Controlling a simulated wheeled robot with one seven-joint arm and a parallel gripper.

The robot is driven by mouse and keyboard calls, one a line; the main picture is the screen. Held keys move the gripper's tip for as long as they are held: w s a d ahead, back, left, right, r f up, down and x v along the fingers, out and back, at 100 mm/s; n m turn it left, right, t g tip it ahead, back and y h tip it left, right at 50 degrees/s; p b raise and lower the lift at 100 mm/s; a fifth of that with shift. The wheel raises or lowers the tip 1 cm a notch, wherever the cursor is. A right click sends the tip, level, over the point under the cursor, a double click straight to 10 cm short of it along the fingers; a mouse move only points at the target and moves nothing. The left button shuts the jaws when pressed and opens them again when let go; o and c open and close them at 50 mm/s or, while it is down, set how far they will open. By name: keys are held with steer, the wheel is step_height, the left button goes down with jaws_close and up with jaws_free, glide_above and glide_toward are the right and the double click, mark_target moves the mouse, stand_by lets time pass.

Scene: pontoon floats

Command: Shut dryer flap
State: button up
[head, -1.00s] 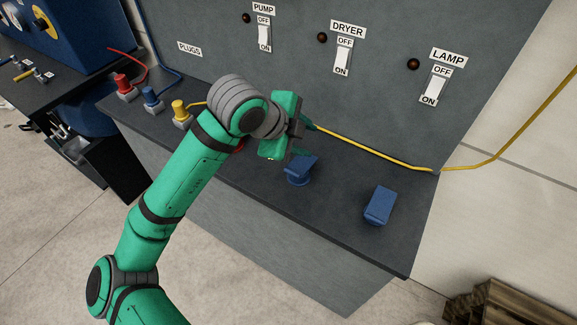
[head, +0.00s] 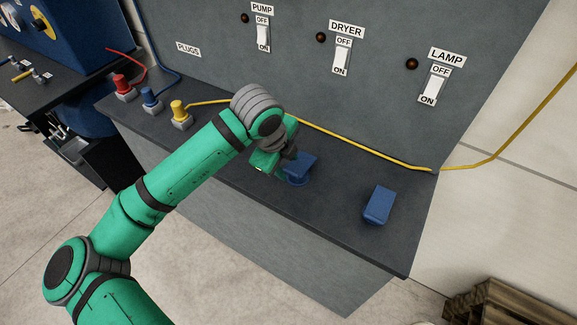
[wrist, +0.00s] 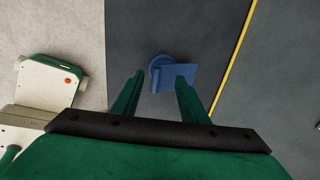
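The dryer flap (head: 304,163) is blue and stands raised over its round blue socket (head: 297,181), on the dark counter below the DRYER switch. In the wrist view, the flap (wrist: 181,74) extends to the right of the round socket (wrist: 159,66). My gripper (head: 278,166) is just left of the flap in the head view and partly covers the socket area. In the wrist view, my gripper (wrist: 159,80) is open, with the flap and socket showing between and beyond its fingertips. The right fingertip overlaps the flap; I cannot tell whether they touch.
Another blue flap (head: 379,205) sits on the counter to the right, below the LAMP switch (head: 434,85). A yellow cable (head: 360,149) runs behind the sockets. Red (head: 122,84), blue (head: 151,95) and yellow (head: 180,112) plugs stand at left. The counter front is clear.

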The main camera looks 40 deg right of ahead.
mark_target(300, 163)
steer(key=shift+x, duration=1.05)
steer(key=shift+w+a+f, duration=0.1)
steer(key=shift+f, duration=0.15)
steer(key=shift+d, duration=0.3)
steer(key=shift+s, duration=0.25)
jaws_close()
steer(key=shift+a, duration=0.1)
